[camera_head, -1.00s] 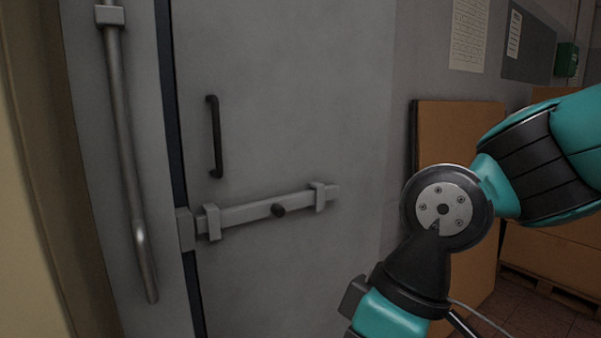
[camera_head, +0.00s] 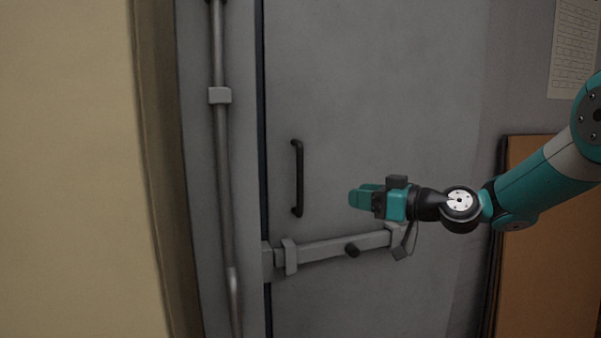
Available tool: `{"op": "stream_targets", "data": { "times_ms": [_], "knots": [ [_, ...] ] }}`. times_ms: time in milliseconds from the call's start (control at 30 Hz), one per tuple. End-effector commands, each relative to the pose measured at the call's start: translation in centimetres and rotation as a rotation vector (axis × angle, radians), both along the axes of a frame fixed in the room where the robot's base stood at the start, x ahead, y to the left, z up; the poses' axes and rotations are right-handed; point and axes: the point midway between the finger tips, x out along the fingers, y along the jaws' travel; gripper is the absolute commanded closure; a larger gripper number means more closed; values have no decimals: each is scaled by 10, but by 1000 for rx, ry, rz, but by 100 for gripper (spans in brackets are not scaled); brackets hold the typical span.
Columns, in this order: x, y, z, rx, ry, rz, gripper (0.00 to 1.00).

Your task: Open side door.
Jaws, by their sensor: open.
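The grey side door (camera_head: 370,100) fills the middle of the view and looks shut. A black vertical handle (camera_head: 298,178) is fixed near its left edge. Below it a grey sliding bolt (camera_head: 328,248) with a dark knob (camera_head: 352,250) runs across the door. Its left end reaches the catch (camera_head: 267,262) on the frame side. My gripper (camera_head: 355,197) is open and empty, pointing left, to the right of the handle and above the bolt knob. It appears apart from both.
A vertical metal rod (camera_head: 221,150) with brackets runs down the grey panel left of the door. A beige wall (camera_head: 70,170) stands at the far left. A brown board (camera_head: 550,240) leans at the right, below a paper notice (camera_head: 574,50).

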Motion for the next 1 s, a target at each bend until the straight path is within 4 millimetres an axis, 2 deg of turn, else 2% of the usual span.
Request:
{"op": "stream_targets", "data": {
  "times_ms": [100, 233, 700, 1000],
  "knots": [
    [10, -7, 3, 20, -30, -19, 57],
    [18, 4, 6, 22, -33, -19, 57],
    [84, 84, 8, 20, -31, -16, 57],
    [115, 118, 5, 20, -31, -19, 57]
  ]
}}
